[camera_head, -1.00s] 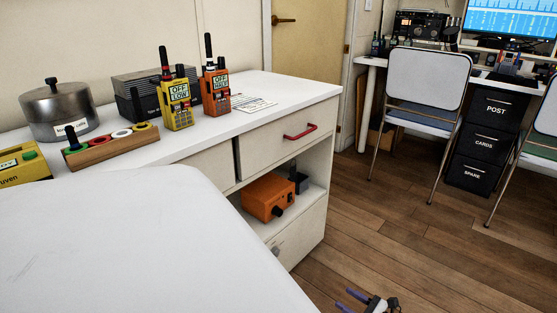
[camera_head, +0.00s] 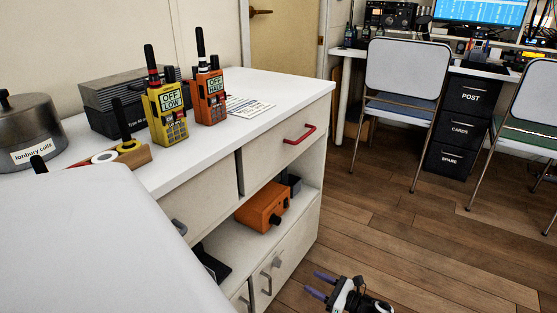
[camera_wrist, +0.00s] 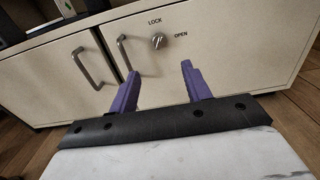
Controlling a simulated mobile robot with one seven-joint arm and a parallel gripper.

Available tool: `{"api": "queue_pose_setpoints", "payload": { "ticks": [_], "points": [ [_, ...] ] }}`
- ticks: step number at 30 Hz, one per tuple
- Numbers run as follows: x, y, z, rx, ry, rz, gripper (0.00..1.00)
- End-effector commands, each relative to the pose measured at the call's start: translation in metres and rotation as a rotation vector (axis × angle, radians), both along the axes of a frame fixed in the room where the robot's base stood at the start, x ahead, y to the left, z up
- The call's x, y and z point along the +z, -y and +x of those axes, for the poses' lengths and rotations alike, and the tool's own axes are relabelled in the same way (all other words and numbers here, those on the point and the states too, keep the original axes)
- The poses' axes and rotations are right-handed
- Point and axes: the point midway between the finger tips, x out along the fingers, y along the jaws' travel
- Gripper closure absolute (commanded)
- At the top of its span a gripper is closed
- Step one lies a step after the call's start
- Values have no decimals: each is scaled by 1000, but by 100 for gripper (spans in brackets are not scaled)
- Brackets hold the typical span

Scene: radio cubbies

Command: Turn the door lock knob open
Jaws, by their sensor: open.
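The door lock knob (camera_wrist: 159,41) is a small grey round knob on a cream lower cabinet door (camera_wrist: 215,50) in the wrist view. LOCK is printed above it and OPEN to its right. In the head view the knob (camera_head: 278,263) shows small, low on the cabinet. My gripper (camera_wrist: 159,85), with two purple fingers, is open and empty. The knob shows between and beyond the fingertips, apart from them. In the head view my gripper (camera_head: 315,286) is at the lower middle, to the right of the cabinet, its fingers pointing left.
Two bar handles (camera_wrist: 94,68) are left of the knob. An orange box (camera_head: 262,207) sits on the open shelf. A red drawer handle (camera_head: 300,134) sticks out above. Two radios (camera_head: 166,110) stand on the white counter (camera_head: 290,88). Folding chairs (camera_head: 405,72) stand at the back right; wooden floor lies clear between.

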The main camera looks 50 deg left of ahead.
Motion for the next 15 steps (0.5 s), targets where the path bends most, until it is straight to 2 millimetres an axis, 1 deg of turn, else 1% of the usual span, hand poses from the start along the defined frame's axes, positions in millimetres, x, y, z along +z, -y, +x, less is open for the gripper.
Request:
{"api": "queue_pose_setpoints", "payload": {
  "ticks": [5,12,15],
  "points": [
    [-2,-30,-11,7,0,0,52],
    [-2,-80,-27,7,0,-1,52],
    [-2,-97,-32,6,0,0,52]
  ]
}}
